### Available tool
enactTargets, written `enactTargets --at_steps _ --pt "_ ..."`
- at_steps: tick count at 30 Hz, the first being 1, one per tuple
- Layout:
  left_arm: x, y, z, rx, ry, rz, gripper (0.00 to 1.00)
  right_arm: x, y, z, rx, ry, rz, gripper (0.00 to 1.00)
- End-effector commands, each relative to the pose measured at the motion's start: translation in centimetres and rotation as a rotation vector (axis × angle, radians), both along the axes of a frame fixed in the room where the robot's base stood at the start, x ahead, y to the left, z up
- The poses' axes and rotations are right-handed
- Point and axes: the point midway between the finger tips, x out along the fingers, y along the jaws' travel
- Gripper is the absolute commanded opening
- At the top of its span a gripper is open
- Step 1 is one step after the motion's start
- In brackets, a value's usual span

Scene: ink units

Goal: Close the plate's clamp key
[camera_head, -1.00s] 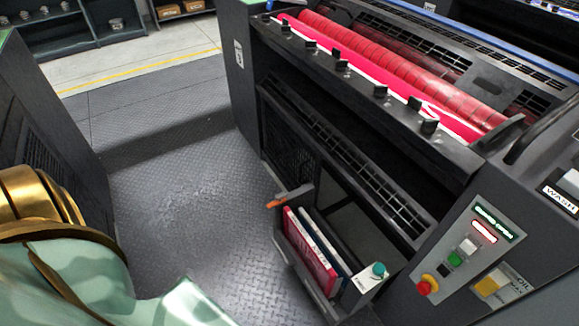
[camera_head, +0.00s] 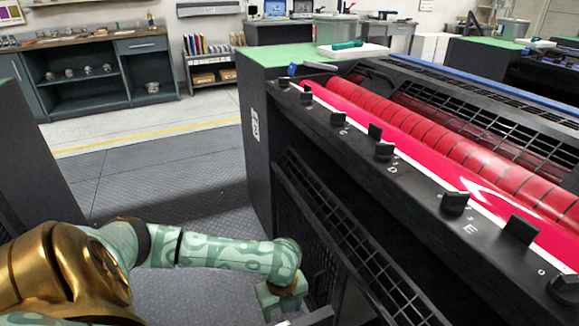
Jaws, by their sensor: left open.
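A row of several black keys runs along the dark rail (camera_head: 412,185) of the ink unit, beside a red plate (camera_head: 440,178) with a white edge. Among them are a near key (camera_head: 520,231), a middle key (camera_head: 455,203) and a far key (camera_head: 307,91). Letters such as D and E are marked beside some. I cannot tell which key is the clamp key or how each is turned. My left gripper (camera_head: 283,303) is at the bottom, low in front of the unit's grille, well below the keys. It is open, with its fingertips partly cut off. My right gripper is out of view.
A ribbed red roller (camera_head: 450,140) lies behind the plate. The unit's side panel (camera_head: 258,150) stands left of the rail. The metal floor (camera_head: 160,180) is clear at left. Shelves (camera_head: 100,80) and a green-topped surface (camera_head: 275,54) are farther back.

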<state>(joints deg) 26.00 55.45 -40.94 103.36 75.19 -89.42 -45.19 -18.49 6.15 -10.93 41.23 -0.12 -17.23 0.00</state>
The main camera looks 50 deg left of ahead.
Motion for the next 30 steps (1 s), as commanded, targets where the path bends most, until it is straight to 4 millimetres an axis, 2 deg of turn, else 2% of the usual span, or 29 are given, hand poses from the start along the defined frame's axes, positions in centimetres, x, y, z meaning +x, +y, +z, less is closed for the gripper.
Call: enactTargets --at_steps 1,8,10,15,20,26,27,30 --pt "-0.2 0.0 -2.5 -0.001 0.013 0.002 0.62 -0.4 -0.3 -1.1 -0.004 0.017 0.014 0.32" --pt "-0.2 0.0 -8.2 -0.001 0.011 0.002 0.62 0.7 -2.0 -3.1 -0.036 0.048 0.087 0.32" --pt "-0.1 0.0 -8.3 -0.002 0.005 0.004 0.62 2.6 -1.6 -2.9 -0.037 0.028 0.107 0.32" --pt "0.0 0.1 -9.3 0.0 0.001 0.004 0.62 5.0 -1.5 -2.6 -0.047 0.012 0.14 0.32" --pt "0.0 0.1 -9.5 0.001 -0.001 0.004 0.62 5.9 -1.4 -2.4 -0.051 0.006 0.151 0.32" --pt "0.0 0.1 -9.5 0.0 -0.002 0.004 0.62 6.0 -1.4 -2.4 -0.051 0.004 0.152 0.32" --pt "0.0 0.1 -9.5 0.001 -0.001 0.004 0.59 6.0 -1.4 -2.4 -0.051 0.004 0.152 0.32" --pt "0.0 0.1 -9.5 0.0 -0.001 0.004 0.31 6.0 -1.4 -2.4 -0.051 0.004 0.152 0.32"
